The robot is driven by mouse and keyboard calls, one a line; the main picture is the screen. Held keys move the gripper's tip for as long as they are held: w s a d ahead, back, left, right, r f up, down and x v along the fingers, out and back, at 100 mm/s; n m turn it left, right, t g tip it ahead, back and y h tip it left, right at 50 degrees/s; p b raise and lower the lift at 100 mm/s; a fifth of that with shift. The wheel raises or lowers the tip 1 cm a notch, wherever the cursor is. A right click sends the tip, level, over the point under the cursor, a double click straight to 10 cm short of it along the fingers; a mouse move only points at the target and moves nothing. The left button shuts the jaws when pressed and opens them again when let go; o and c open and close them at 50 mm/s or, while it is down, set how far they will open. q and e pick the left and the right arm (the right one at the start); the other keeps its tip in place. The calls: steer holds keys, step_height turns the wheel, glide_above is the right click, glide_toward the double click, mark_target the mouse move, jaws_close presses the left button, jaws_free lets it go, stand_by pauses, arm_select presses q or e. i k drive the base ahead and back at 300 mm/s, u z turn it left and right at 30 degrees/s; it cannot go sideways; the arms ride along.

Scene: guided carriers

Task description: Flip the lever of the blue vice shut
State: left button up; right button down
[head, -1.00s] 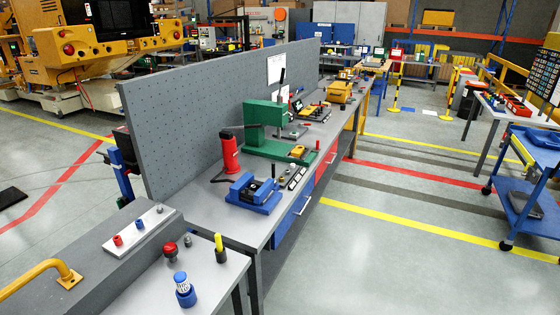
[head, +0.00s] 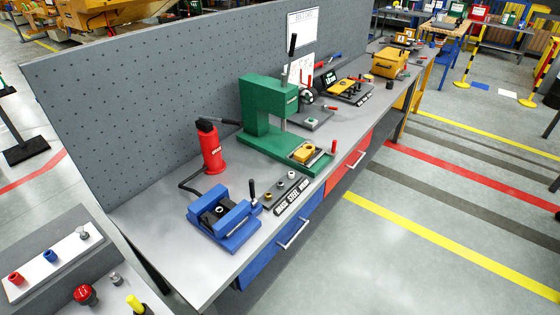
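The blue vice (head: 226,217) sits at the near end of the grey workbench in the head view. A dark block lies between its jaws. A thin lever with a black grip (head: 252,188) stands roughly upright at its right side. Neither of my grippers is in view.
A red cylindrical tool (head: 212,150) with a black hose stands behind the vice. A labelled strip with small metal parts (head: 287,192) lies to its right, then a green press (head: 265,120). A pegboard backs the bench (head: 190,275).

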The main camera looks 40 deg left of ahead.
mark_target(253, 202)
steer(key=i, duration=1.35)
steer(key=u, duration=2.35)
